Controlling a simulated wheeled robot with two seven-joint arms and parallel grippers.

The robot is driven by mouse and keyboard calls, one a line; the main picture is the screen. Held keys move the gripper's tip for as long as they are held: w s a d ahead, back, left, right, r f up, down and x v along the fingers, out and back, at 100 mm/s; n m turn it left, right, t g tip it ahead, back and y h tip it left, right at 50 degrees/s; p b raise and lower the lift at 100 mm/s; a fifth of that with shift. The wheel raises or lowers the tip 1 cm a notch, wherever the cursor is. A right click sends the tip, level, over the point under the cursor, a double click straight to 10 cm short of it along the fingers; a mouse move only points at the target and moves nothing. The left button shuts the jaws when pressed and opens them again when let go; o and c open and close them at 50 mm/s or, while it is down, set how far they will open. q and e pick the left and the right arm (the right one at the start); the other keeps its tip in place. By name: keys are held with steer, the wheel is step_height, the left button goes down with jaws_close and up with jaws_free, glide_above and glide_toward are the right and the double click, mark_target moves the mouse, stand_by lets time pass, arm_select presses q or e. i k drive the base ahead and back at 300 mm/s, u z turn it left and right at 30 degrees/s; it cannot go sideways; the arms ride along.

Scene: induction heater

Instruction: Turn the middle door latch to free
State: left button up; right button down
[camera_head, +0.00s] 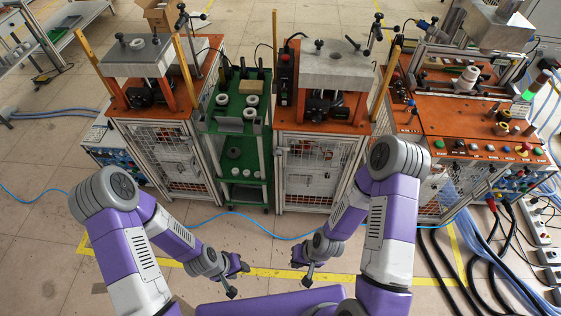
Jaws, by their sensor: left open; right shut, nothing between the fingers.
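The middle cabinet's mesh door (309,172) faces me below an orange top and looks shut. Its latch is too small in the head view to make out its position; a small dark spot sits near the door's left edge. My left gripper (238,280) is open and empty, low in front of the cabinets. My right gripper (307,281) is shut with nothing in it, to the right of the left one. Both are well apart from the door, over the floor near the yellow line.
A left cabinet (172,165) and a right cabinet with a button panel (480,148) flank the middle one. A green rack (243,168) stands between the left and middle cabinets. Blue and black cables (480,265) lie at the right. The floor before the middle door is mostly clear.

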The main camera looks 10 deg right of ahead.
mark_target(278, 153)
steer(key=i, duration=0.85)
steer(key=z, duration=0.35)
steer(key=k, duration=0.5)
steer(key=u, duration=2.05)
steer(key=i, duration=1.3)
steer(key=z, duration=2.25)
